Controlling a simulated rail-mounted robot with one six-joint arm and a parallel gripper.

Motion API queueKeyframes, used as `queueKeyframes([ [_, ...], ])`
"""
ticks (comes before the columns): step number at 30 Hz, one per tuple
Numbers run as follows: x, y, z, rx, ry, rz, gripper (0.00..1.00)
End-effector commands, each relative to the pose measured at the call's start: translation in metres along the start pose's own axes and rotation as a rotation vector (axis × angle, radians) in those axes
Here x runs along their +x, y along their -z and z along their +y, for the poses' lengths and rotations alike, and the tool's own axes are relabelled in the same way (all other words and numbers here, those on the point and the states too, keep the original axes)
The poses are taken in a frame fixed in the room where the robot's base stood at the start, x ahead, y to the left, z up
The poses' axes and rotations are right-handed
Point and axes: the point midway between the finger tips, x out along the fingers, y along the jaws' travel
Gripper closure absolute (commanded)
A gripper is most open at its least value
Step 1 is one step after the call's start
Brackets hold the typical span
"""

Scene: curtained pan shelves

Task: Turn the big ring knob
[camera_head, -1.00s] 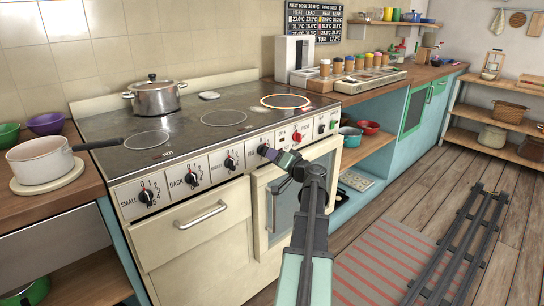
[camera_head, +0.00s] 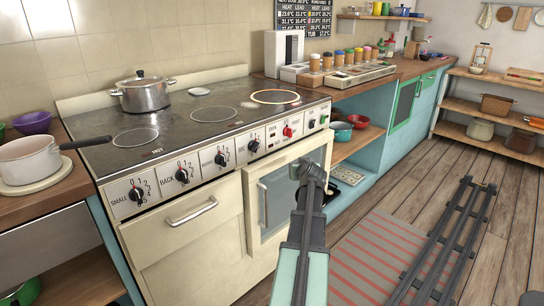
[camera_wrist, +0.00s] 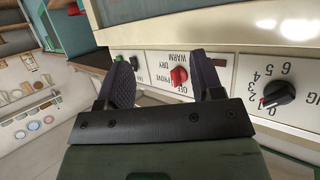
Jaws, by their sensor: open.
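The big ring knob (camera_head: 253,146) is the black knob just left of the red knob on the cooker's front panel. In the wrist view it (camera_wrist: 278,93) is at the right, upside down, with a red mark on its left side near the low numbers. My gripper (camera_wrist: 163,77) is open and empty, with the big ring knob outside its right finger. The red knob (camera_wrist: 179,76) shows between the fingers, seemingly beyond the tips.
Several other black knobs (camera_head: 182,175) line the panel to the left. The big ring (camera_head: 275,97) on the hob has a pale orange rim. A steel pot (camera_head: 144,93) stands on the hob.

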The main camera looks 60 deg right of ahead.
Motion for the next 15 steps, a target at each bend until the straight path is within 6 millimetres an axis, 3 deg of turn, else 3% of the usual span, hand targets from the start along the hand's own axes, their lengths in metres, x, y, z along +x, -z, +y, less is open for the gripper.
queueKeyframes([
  [1, -0.001, 0.008, 0.022, -0.13, -0.134, 0.035, 0.39],
  [3, -0.008, 0.03, 0.046, -0.344, -0.307, 0.124, 0.39],
  [6, -0.022, 0.072, 0.05, -0.678, -0.451, 0.306, 0.39],
  [8, -0.029, 0.094, 0.034, -0.89, -0.466, 0.431, 0.39],
  [10, -0.033, 0.107, 0.001, -1.134, -0.407, 0.573, 0.39],
  [12, -0.035, 0.105, -0.036, -1.345, -0.277, 0.685, 0.39],
  [15, -0.036, 0.082, -0.077, -1.549, -0.044, 0.77, 0.39],
])
